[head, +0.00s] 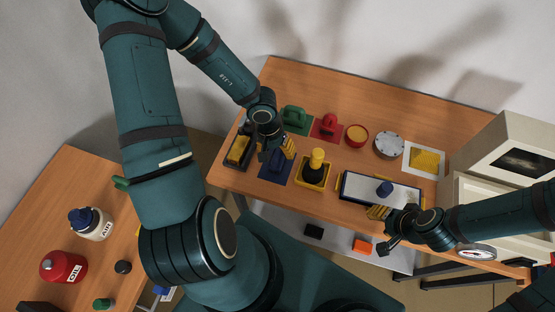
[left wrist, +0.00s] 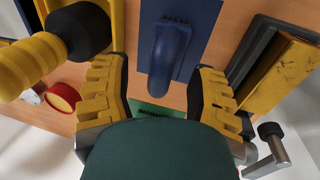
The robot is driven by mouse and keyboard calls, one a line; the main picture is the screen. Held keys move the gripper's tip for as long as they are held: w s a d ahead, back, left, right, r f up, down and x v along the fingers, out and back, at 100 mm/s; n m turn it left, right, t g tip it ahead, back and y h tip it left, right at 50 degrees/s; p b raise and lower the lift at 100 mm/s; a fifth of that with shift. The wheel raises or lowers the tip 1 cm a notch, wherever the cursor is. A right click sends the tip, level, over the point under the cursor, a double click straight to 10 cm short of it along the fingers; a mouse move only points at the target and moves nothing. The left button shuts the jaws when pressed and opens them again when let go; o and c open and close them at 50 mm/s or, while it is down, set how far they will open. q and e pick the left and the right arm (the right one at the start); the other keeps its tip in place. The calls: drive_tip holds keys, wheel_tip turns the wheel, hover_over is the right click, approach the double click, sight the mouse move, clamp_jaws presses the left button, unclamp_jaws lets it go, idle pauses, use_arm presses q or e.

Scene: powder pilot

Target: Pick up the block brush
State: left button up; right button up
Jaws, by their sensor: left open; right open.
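I cannot tell for sure which thing is the block brush. A long yellow block in a dark holder (head: 238,151) lies at the table's left end; it also shows at the right of the left wrist view (left wrist: 283,75). A dark blue piece with a curved handle (left wrist: 168,50) stands on a blue mat (left wrist: 203,22). My left gripper (head: 276,150) is open and empty above that blue piece, which lies between its fingers in the left wrist view. My right gripper (head: 379,212) is open at the front edge of a flat dark-rimmed tray (head: 356,186).
Green (head: 293,114) and red (head: 328,122) handled pieces stand behind. A yellow-knobbed black piece (head: 316,162) stands in a yellow tray, right of the blue mat. A red bowl (head: 357,134), a grey round disc (head: 389,145) and a cream cabinet (head: 508,165) are further right.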

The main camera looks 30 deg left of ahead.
use_arm(q)
drive_tip(key=shift+f, duration=0.6)
use_arm(e)
drive_tip(key=shift+f, duration=0.45)
use_arm(q)
drive_tip(key=shift+r, duration=0.1)
clamp_jaws()
use_arm(e)
drive_tip(key=shift+r, duration=0.1)
